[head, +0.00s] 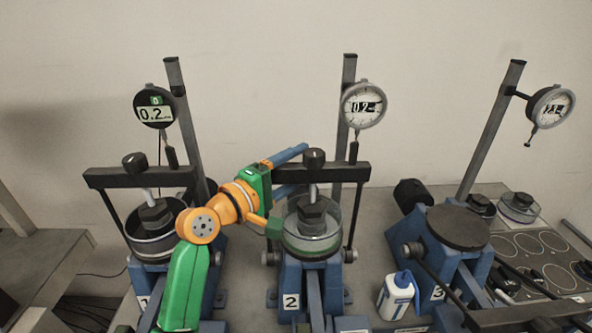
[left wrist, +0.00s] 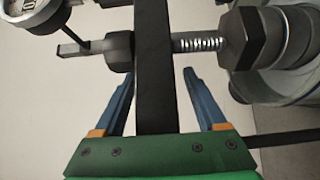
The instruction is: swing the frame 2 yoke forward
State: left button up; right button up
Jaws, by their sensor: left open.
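Frame 2, with its label (head: 291,301), stands in the middle of the head view. Its yoke is upright, with the black crossbar (head: 342,172) level over the clear cell (head: 329,239) and a knob (head: 314,158) on top. My left gripper (head: 303,168) is at the left part of this crossbar, open, with its blue fingers apart. In the left wrist view the black bar (left wrist: 155,70) runs between the two open fingers (left wrist: 160,72); contact cannot be made out. The gripper hides the bar's left end in the head view. My right gripper is not in view.
Frame 1's yoke (head: 110,178) is upright on the left. Frame 3's yoke (head: 520,319) lies forward at lower right, leaving its round top (head: 457,228) bare. Frame 2's dial gauge (head: 364,105) hangs close above the bar. A white bottle (head: 397,297) stands between frames 2 and 3.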

pick_arm(q)
jog(key=shift+s+r, duration=0.1)
jog(key=shift+s+a, duration=0.1)
jog(key=shift+s, duration=0.05)
jog(key=c, duration=0.3)
jog(key=shift+r, duration=0.1)
grip_shut()
dwell(0.7)
